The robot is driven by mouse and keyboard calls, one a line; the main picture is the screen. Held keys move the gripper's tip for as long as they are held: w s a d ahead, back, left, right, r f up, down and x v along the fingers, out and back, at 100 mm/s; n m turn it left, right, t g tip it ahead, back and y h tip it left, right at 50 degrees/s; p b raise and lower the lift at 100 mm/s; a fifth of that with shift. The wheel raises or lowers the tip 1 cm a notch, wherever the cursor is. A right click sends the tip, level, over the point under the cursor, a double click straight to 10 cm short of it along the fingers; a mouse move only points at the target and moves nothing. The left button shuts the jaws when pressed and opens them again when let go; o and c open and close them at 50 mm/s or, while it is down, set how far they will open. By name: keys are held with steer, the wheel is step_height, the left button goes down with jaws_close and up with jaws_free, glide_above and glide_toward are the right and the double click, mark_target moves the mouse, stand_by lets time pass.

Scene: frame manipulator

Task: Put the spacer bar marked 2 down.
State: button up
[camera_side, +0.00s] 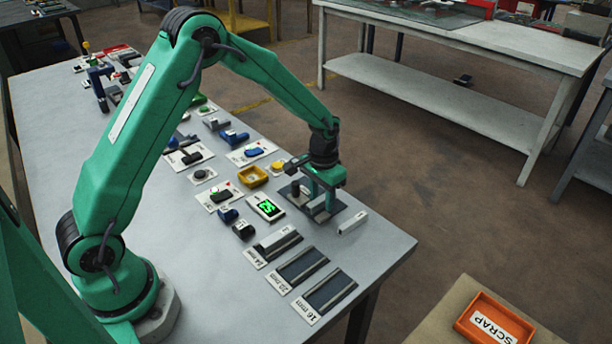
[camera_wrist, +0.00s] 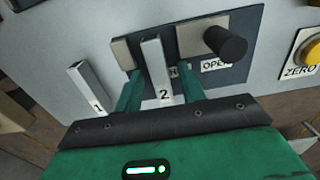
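The spacer bar marked 2 (camera_wrist: 157,72) is a pale metal bar in the middle of the wrist view, with its numbered end towards the camera. My gripper (camera_wrist: 160,85) has one green finger on each side of it, and narrow gaps show between bar and fingers, so it looks open. The bar is over a dark fixture plate (camera_wrist: 240,20) with grey jaws; I cannot tell whether it rests on it. In the side view my gripper (camera_side: 320,200) is low over the fixture and hides the bar. The spacer bar marked 1 (camera_wrist: 90,88) is to the left.
In the side view, bar 1 (camera_side: 352,222) lies right of the fixture. Labelled slots (camera_side: 330,289) are in front, and a pale bar (camera_side: 278,238) is in the 24 mm one. A lit green display (camera_side: 266,207) and yellow tray (camera_side: 252,176) are close by. A black knob (camera_wrist: 226,43) stands beside the fingers.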

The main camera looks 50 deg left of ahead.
mark_target(322, 198)
steer(key=shift+r, duration=0.1)
step_height(322, 198, up, 12)
stand_by(1.0)
steer(key=shift+r, duration=0.15)
stand_by(0.3)
steer(key=s+r+t, duration=0.3)
steer(key=s+r, duration=0.8)
steer(key=s, duration=0.1)
steer(key=s+a+t, duration=0.1)
steer(key=s+t, duration=0.1)
steer(key=s, duration=1.1)
steer(key=shift+s+a+r+t, duration=0.2)
steer(key=shift+s+t, duration=0.1)
